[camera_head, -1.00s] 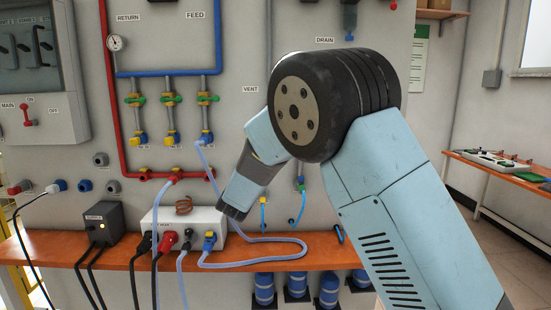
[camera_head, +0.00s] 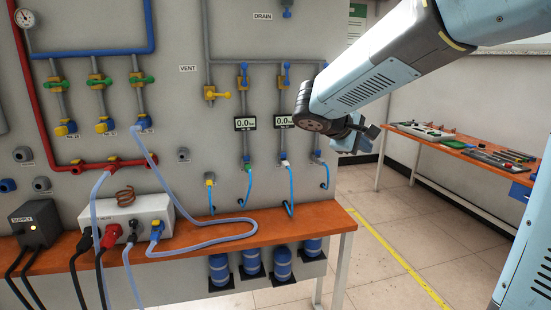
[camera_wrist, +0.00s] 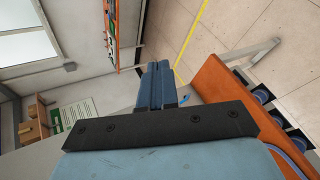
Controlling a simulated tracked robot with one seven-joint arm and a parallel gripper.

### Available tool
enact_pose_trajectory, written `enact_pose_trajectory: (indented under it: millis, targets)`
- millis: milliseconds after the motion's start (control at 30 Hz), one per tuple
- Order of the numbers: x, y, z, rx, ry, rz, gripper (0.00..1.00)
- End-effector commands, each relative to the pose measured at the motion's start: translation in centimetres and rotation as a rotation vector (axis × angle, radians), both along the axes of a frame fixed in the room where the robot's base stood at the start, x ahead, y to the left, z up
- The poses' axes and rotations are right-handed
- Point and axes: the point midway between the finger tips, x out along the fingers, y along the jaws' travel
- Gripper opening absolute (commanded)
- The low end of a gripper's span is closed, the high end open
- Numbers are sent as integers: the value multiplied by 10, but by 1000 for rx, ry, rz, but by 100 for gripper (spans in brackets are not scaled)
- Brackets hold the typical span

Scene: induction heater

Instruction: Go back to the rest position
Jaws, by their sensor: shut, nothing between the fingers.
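My gripper (camera_wrist: 155,72) shows in the wrist view, its two blue-grey fingers pressed together with nothing between them. In the head view my gripper (camera_head: 368,135) is small and partly hidden behind my dark wrist joint. It is in the air to the right of the wall panel (camera_head: 225,30), above the level of the orange bench (camera_head: 270,228). It appears clear of both, with floor behind it. My arm comes in from the upper right of the head view.
A white heater box (camera_head: 130,222) with a copper coil and hoses stands on the bench, beside a dark supply box (camera_head: 36,222). Several blue bottles (camera_head: 283,262) are under the bench. A tool table (camera_head: 455,143) stands at the right. Open floor (camera_head: 400,225) lies between.

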Motion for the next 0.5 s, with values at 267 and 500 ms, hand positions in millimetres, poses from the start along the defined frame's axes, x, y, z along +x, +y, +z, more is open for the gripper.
enact_pose_trajectory:
  millis: [267, 500]
  targets:
    - [-90, -42, -16, 357, -1, -181, 0]
    - [-159, -46, -29, 660, -53, -311, 0]
